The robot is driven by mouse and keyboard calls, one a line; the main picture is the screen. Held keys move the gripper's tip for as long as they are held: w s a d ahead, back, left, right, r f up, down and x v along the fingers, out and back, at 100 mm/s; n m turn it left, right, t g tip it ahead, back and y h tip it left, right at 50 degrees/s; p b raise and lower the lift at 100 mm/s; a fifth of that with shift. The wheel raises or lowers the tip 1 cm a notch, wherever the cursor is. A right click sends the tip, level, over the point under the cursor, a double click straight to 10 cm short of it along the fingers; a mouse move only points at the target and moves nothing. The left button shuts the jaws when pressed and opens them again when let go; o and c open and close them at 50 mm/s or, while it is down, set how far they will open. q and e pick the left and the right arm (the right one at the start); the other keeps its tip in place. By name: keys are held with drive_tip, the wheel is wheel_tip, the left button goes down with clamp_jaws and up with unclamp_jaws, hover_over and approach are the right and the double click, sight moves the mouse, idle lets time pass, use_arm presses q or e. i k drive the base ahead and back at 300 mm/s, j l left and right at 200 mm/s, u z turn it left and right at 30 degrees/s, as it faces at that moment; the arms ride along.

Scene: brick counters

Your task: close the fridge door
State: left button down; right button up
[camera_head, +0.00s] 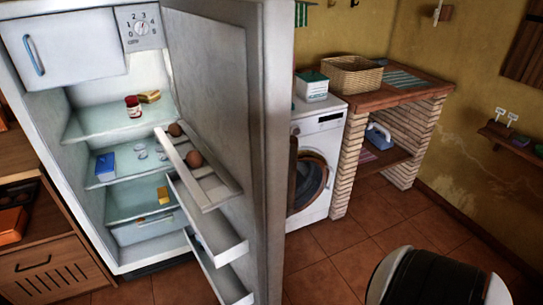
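The fridge (85,107) stands at the left with its inside showing. Its door (275,150) is wide open, swung out toward me on the right side of the fridge. The door's inner face carries shelves, one (205,184) with brown eggs on it. Inside the fridge are glass shelves with a red jar (133,106), a blue box (105,166) and a few small items. A small freezer door (62,49) at the top is shut. Neither of my grippers shows in this view.
A white washing machine (319,150) stands behind the fridge door, beside a brick counter (384,95) with a wicker basket (352,76). Wooden drawers (48,262) stand left of the fridge.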

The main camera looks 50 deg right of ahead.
sight(232, 61)
drive_tip(key=l+u, duration=0.1)
drive_tip(key=l, duration=0.65)
drive_tip(key=k+l, duration=0.15)
drive_tip(key=l, duration=0.55)
drive_tip(key=l+u, duration=0.15)
drive_tip(key=l, duration=0.6)
drive_tip(key=k, duration=0.05)
